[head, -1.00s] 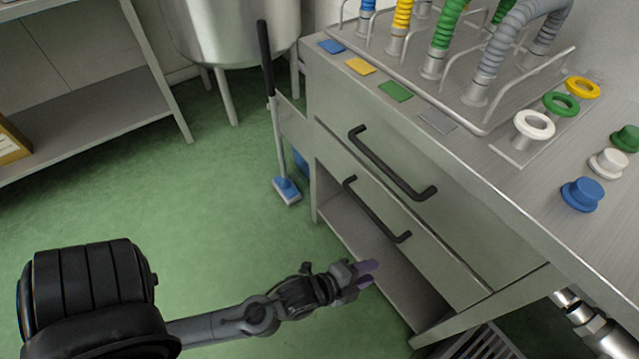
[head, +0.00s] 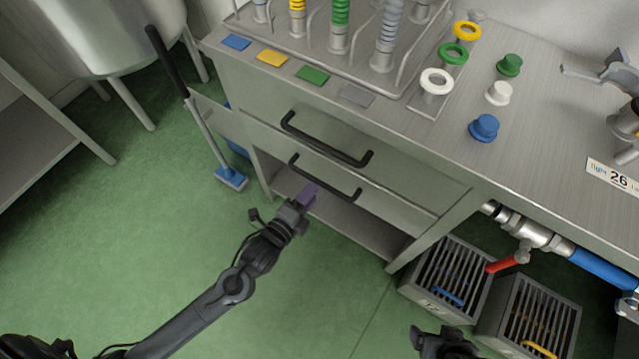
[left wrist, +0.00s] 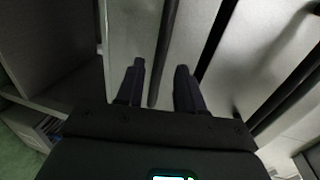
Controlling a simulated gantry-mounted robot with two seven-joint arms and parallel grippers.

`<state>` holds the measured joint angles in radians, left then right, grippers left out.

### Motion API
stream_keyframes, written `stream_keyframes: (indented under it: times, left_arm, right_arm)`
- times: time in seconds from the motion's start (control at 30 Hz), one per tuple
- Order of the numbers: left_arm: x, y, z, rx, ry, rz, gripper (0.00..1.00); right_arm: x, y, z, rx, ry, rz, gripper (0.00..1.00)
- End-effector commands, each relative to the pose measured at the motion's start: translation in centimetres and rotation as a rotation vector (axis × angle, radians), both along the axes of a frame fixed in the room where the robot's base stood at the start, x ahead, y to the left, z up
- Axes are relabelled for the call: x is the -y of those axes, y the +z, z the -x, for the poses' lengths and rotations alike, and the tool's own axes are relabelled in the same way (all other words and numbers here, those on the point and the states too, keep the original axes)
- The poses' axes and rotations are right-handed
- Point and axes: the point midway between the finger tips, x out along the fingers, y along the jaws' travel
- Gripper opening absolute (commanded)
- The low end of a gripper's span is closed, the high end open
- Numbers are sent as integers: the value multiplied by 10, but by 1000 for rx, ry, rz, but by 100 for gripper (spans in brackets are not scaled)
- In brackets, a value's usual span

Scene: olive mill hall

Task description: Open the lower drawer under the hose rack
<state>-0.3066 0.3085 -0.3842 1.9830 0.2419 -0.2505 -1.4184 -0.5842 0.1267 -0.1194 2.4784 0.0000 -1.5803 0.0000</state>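The lower drawer (head: 390,205) is in the steel bench under the hose rack (head: 385,88); its front looks closed. Its black bar handle (head: 335,185) runs along the front, below the upper drawer's handle (head: 325,143). My left gripper (head: 308,194) is at the left part of the lower handle. In the left wrist view, the fingers of my left gripper (left wrist: 159,85) are apart, with a dark handle bar (left wrist: 164,45) between them; I cannot tell how deep it sits. A black part of my right gripper (head: 442,343) shows at the bottom edge; its fingers are unclear.
An open shelf lies below the drawers. A blue-headed squeegee (head: 231,178) leans at the bench's left end. Slatted crates (head: 447,280) stand under the bench at the right, near a valve with a red lever (head: 503,264). The green floor in front is clear.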

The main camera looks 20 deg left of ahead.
Motion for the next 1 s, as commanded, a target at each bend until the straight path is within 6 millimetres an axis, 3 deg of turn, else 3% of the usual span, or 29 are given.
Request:
stream_keyframes:
  times: [0.1,0.33,0.8,1.0]
  left_arm:
    - [4,-7,-20,3,0,2,37]
    - [9,-11,-46,1,0,1,37]
    - [11,-11,-55,0,-1,1,37]
    - [11,-11,-55,0,-1,1,8]
  right_arm:
    - [0,-14,-1,2,0,0,85]
    - [-1,-25,-2,4,-1,-2,85]
    - [-3,-27,-2,5,-6,-11,85]
    - [-3,-27,-2,6,-6,-12,85]
